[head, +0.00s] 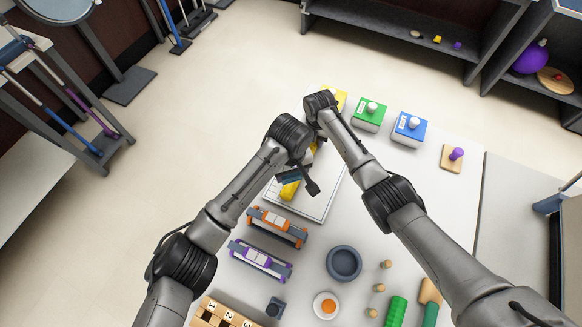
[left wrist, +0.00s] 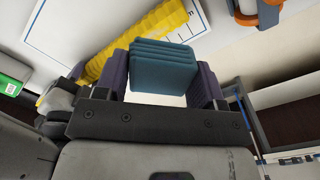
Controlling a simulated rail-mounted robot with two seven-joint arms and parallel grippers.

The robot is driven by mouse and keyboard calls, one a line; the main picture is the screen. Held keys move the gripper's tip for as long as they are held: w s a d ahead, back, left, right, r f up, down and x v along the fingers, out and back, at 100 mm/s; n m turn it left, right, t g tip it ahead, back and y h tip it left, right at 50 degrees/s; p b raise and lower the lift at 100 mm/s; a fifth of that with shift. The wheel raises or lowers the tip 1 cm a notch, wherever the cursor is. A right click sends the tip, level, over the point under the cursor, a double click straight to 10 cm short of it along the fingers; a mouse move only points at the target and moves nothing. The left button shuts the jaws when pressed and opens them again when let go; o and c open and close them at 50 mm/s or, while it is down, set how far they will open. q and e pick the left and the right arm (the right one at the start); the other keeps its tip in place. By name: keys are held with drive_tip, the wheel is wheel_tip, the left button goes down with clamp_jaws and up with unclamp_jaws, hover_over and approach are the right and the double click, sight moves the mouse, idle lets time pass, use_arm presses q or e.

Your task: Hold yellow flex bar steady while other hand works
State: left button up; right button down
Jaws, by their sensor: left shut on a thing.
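The yellow flex bar (head: 289,190) lies slanted over a white board (head: 318,208), partly hidden under my arms. In the left wrist view the bar (left wrist: 150,32) is ridged and lies beyond my left gripper. My left gripper (head: 297,178) is above the bar's near end. In the left wrist view its purple fingers (left wrist: 163,78) are shut on a teal ridged block (left wrist: 163,66), apart from the bar in the picture. My right arm reaches over the bar's far end. Its wrist hides the right gripper's fingers, so their state does not show.
Orange (head: 278,226) and purple (head: 260,260) framed bars lie in front of the board. A dark bowl (head: 344,263) and small pegs are nearer me.

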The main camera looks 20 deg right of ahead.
use_arm(q)
hover_over(291, 185)
wheel_tip(291, 185, down, 4)
drive_tip(key=shift+f, duration=0.1)
drive_tip(key=shift+w+d, duration=1.15)
drive_tip(key=shift+d, duration=0.05)
drive_tip(key=shift+w+d+f, duration=0.15)
drive_tip(key=shift+w+d, duration=0.7)
drive_tip(key=shift+w, duration=0.1)
drive_tip(key=shift+f, duration=0.85)
idle(2.9)
drive_tip(key=shift+s+a, duration=2.05)
drive_tip(key=shift+s, duration=0.1)
drive_tip(key=shift+w+d, duration=1.05)
drive_tip(key=shift+w, duration=0.05)
